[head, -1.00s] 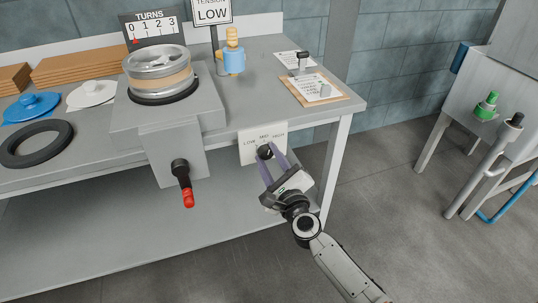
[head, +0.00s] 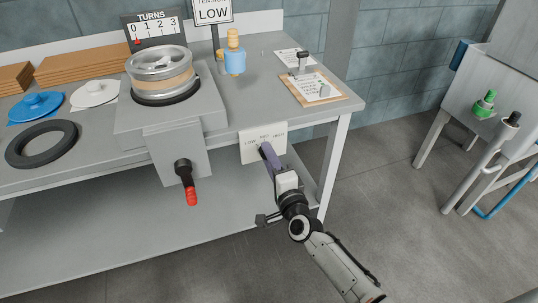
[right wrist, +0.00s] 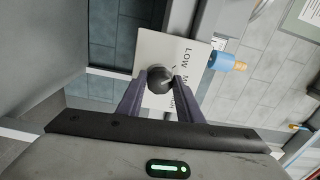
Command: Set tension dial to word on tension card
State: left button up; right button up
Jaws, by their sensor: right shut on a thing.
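The tension card (head: 212,11) stands on a post at the back of the bench and reads LOW. The tension dial (right wrist: 160,78) is a dark round knob on a white plate (head: 250,148) at the bench front. The plate carries the words LOW, MED and HIGH. My right gripper (head: 266,150) is shut on the dial, one finger on each side in the right wrist view (right wrist: 157,86). In the head view its fingers hide most of the dial. I cannot tell for sure which word the dial points to. My left gripper is not in view.
A winding machine with a red-handled crank (head: 188,184) stands left of the dial plate. A TURNS gauge (head: 153,28), a blue-and-tan part (head: 234,58) and a clipboard (head: 314,90) are on the bench. The floor to the right is clear up to another machine (head: 480,105).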

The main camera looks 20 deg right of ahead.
jog(key=shift+n+p, duration=0.3)
jog(key=shift+n, duration=0.9)
jog(key=shift+f, duration=0.1)
jog(key=o, duration=1)
jog(key=shift+o, duration=0.2)
jog(key=shift+s, duration=0.1)
jog(key=s+p, duration=0.1)
jog(key=s, duration=0.9)
jog(key=shift+d, duration=0.15)
